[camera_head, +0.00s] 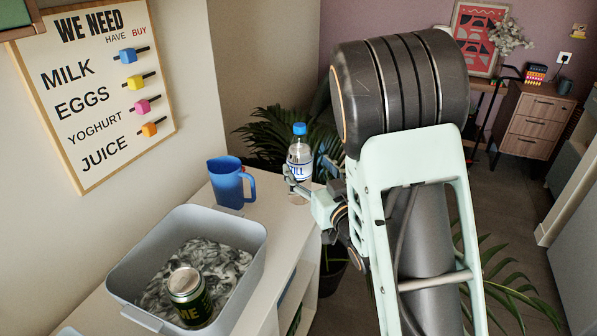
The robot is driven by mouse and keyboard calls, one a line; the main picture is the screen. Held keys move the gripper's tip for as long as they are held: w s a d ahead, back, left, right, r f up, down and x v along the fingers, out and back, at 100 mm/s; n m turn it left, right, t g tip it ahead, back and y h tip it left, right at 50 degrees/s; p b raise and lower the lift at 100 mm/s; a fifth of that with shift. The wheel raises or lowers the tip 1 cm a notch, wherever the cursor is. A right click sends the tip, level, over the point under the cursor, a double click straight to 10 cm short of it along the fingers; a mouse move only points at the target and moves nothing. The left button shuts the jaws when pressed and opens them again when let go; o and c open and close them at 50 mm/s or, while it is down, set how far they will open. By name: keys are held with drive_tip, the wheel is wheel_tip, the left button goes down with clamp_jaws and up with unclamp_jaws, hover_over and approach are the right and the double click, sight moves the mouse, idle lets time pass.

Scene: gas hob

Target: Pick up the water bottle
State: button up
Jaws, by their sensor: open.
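The water bottle (300,170) is clear with a blue cap and a blue and white label. It stands upright near the far right end of the white counter. My gripper (303,187) is at the bottle's lower part, with one finger showing at its left side and the gripper body to its right. The jaws are open around or beside the bottle; I cannot tell whether they touch it. The far side of the bottle and part of the gripper are hidden.
A blue jug (228,185) stands left of the bottle on the white counter (270,232). A grey tub (122,284) in front holds a can (187,295) and grey crumpled material. A shopping board (100,85) hangs on the left wall. A plant (262,138) is behind the counter.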

sight(300, 156)
drive_tip(key=shift+x, duration=3.05)
drive_tip(key=shift+f, duration=0.2)
drive_tip(key=shift+c, duration=0.4)
drive_tip(key=c, duration=1.5)
drive_tip(key=shift+r, duration=0.1)
drive_tip(key=shift+c, duration=1.2)
